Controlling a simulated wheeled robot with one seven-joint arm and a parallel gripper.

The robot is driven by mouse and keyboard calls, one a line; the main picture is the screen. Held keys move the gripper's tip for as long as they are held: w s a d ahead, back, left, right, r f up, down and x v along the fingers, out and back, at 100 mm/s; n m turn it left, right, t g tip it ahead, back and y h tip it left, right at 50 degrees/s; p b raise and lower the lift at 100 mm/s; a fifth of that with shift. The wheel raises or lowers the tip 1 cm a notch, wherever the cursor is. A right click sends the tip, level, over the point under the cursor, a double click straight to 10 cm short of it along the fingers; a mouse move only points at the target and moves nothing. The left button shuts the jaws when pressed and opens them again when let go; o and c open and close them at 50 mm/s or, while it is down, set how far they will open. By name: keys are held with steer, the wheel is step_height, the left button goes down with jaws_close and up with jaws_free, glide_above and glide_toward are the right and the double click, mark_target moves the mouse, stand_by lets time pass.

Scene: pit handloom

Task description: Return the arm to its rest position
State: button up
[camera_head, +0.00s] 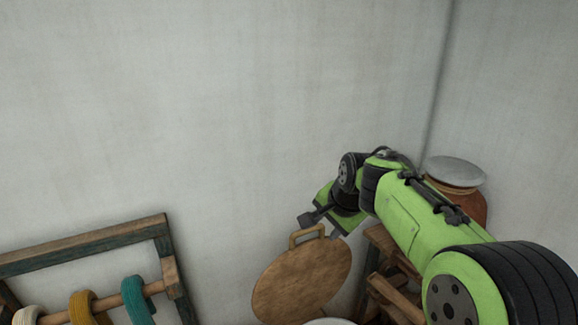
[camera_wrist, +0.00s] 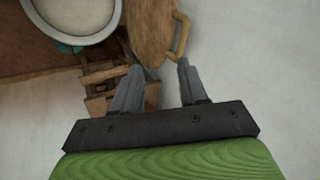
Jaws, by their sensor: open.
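My green arm reaches in from the right in the head view, and my gripper (camera_head: 322,226) is at its far end near the wall. In the wrist view my gripper (camera_wrist: 160,66) has its two grey fingers apart with nothing held between them. A round wooden lid (camera_head: 300,282) with a loop handle (camera_head: 307,235) is just below the gripper. The lid (camera_wrist: 150,30) and its handle (camera_wrist: 181,38) also show past the fingertips in the wrist view. The handle's end lies close to the right fingertip; I cannot tell whether they touch.
A wooden rack (camera_head: 165,240) with coloured yarn hanks (camera_head: 135,300) stands at lower left. A brown jar (camera_head: 470,203) with a pale lid (camera_head: 455,172) and a wooden stand (camera_head: 385,285) are behind my arm. A pale round vessel (camera_wrist: 112,32) is at upper left. The wall above is bare.

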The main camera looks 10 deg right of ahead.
steer(key=s+f+n+b, duration=0.2)
steer(key=s+f+n, duration=0.2)
steer(key=s, duration=1.1)
steer(key=s+a+f+n+h+b, duration=0.1)
steer(key=s+f+n, duration=0.3)
steer(key=s, duration=1.1)
steer(key=n+b, duration=0.1)
steer(key=n, duration=0.1)
steer(key=shift+s+n, duration=0.4)
steer(key=shift+r, duration=0.1)
